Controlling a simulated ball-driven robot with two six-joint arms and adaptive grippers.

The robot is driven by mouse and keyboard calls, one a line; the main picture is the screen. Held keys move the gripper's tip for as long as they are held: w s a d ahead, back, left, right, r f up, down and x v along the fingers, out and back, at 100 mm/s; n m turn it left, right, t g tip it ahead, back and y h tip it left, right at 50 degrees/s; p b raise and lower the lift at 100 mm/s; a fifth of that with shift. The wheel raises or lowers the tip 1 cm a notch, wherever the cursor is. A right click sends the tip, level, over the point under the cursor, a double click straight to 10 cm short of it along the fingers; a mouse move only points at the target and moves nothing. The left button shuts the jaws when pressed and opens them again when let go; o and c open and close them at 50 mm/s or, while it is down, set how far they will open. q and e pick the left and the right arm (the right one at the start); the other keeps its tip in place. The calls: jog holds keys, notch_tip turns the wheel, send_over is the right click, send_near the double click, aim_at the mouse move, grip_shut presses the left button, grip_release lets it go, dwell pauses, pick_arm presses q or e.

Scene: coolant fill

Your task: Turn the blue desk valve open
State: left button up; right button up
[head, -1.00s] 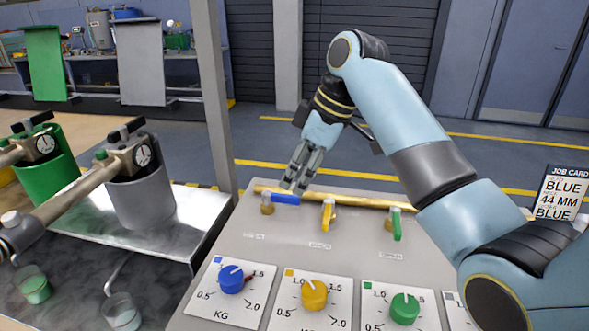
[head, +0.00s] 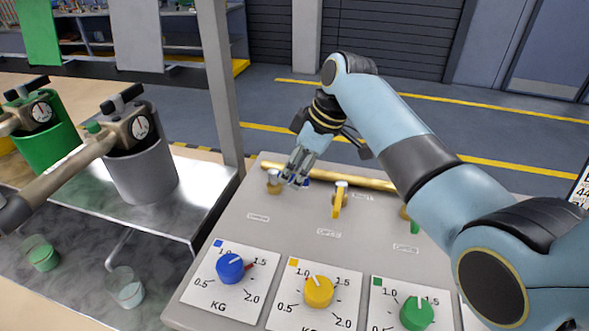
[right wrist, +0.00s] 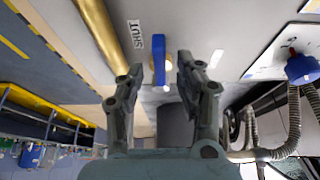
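The blue desk valve has a brass body (head: 274,186) at the left end of the brass pipe. Its blue handle (head: 305,182) points right along the pipe and is mostly hidden by my right gripper (head: 294,178). In the right wrist view the blue handle (right wrist: 158,58) stands between the two fingers of my right gripper (right wrist: 159,68). The fingers are open, with a visible gap on each side of the handle. A label reading SHUT (right wrist: 132,35) lies beside the handle. My left gripper is out of view.
A yellow valve handle (head: 337,205) and a green one (head: 415,227) stand farther right on the grey desk. Blue (head: 230,268), yellow (head: 318,291) and green (head: 416,313) dials sit in front. Grey (head: 143,180) and green (head: 45,150) tanks stand left.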

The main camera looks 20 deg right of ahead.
jog(key=shift+w+a+f, duration=0.1)
jog(key=shift+f, duration=0.25)
grip_shut()
